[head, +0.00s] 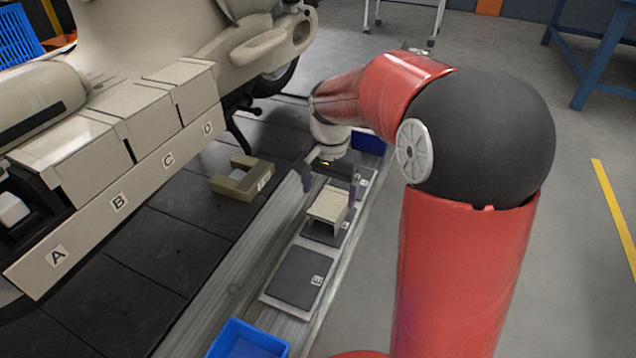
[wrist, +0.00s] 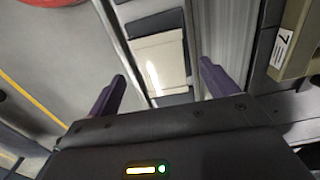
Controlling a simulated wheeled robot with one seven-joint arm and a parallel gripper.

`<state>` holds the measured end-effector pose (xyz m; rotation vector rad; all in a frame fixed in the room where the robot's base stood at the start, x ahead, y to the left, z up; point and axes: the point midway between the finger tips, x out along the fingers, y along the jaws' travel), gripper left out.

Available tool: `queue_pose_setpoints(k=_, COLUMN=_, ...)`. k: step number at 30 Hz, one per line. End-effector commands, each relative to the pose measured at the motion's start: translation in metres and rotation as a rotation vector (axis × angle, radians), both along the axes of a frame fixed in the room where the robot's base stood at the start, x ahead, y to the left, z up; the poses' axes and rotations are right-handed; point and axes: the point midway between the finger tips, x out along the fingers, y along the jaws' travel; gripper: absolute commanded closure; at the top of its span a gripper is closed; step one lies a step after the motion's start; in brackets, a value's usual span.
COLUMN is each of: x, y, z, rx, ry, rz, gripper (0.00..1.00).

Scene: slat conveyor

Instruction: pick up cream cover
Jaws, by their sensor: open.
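A cream cover (head: 328,204) with a flat top and bent-down sides stands on a dark pad of the long narrow tray (head: 269,298). My gripper (head: 330,187) is open and empty, pointing down close over the far part of the cover. In the wrist view the cream cover (wrist: 158,62) lies beyond and between my two purple fingertips (wrist: 163,74), with room on both sides. I cannot tell the exact height gap between fingertips and cover. Other cream covers (head: 157,112) sit on the scooter body behind a strip lettered A to D.
An olive U-shaped block (head: 241,177) stands left of the tray; its label shows in the wrist view (wrist: 282,48). A blue bin (head: 247,340) is at the tray's near end, another (head: 368,143) at its far end. An empty pad (head: 299,277) marked E lies nearer.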

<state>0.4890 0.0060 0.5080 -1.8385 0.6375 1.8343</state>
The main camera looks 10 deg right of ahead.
Motion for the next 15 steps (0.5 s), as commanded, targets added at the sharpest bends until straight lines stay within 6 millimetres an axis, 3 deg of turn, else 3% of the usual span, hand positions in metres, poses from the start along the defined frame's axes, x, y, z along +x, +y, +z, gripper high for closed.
queue_pose_setpoints(k=15, x=0.008, y=-0.005, z=-0.055, rx=0.001, ry=0.007, rz=-0.006, gripper=0.15)
